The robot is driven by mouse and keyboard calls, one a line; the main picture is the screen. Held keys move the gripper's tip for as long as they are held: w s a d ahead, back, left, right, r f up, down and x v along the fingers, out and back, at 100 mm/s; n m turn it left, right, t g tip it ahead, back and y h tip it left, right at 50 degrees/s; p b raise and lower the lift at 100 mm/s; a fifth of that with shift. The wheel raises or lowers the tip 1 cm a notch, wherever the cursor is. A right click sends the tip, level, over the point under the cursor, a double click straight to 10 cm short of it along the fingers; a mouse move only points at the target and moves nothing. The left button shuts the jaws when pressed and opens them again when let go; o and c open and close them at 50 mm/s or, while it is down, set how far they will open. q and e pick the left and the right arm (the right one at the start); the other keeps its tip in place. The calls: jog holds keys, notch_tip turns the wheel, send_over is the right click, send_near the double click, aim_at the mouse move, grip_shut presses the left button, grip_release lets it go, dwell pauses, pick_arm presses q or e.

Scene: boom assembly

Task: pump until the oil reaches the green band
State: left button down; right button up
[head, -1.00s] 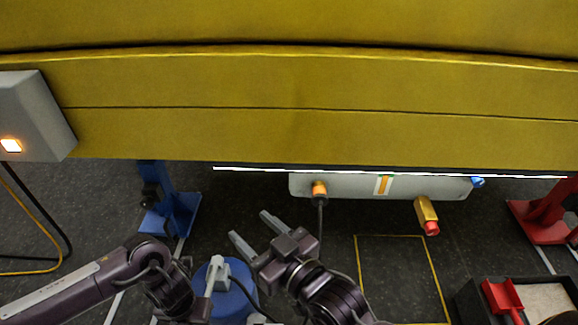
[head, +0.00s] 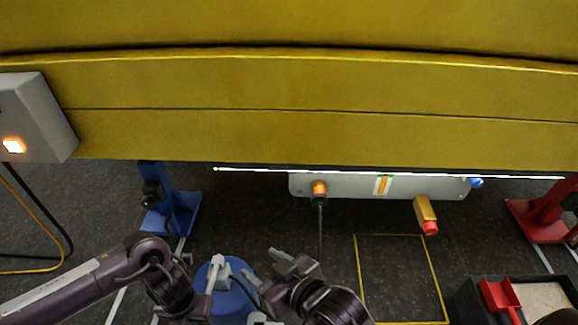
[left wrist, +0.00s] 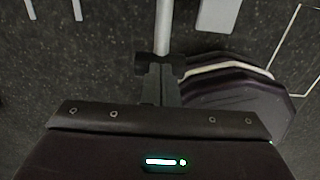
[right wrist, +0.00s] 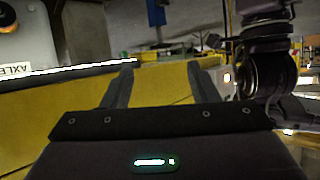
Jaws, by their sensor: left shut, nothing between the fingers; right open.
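The sight gauge (head: 383,184) is a narrow strip with an orange column on the grey tank (head: 345,186) under the yellow boom. Some green shows by its upper part, but the oil level against it is too small to read. The blue pump (head: 235,303) stands on the floor at bottom centre, with a grey lever (head: 215,278). In the left wrist view my left gripper (left wrist: 160,85) is shut and empty, its tips at a dark collar below a grey rod (left wrist: 163,30). My right gripper (head: 265,267) is open and empty, right of the pump; it also shows in the right wrist view (right wrist: 163,78).
An orange fitting (head: 319,189) with a dark hose is on the tank. A blue stand (head: 175,210) and a red stand (head: 540,220) flank the tank. A dark bin (head: 470,298) is bottom right. A yellow-outlined floor patch (head: 400,280) is clear.

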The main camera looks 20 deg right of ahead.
pick_arm(q)
jog(key=shift+r, duration=0.35)
jog(key=shift+r+p, duration=0.3)
jog(key=shift+p, duration=0.25)
jog(key=shift+r+p, duration=0.3)
jog(key=shift+r, duration=0.35)
pick_arm(e)
jog(key=shift+s+d+f+g+h, duration=1.35)
jog(key=shift+s+f+g, duration=1.95)
jog(key=shift+s+f, duration=1.35)
pick_arm(q)
jog(key=shift+r+p, duration=0.5)
jog(key=shift+p, duration=0.2)
notch_tip(320, 180, up, 4)
jog(key=p, duration=0.4)
jog(key=shift+r, duration=0.2)
pick_arm(e)
jog(key=s+d+m+g+h, duration=0.1)
jog(key=s+d+g+h, duration=0.1)
jog(key=d, duration=0.3)
jog(key=shift+d+r+g, duration=0.35)
jog(key=shift+r+g, duration=0.1)
jog(key=shift+g, duration=0.15)
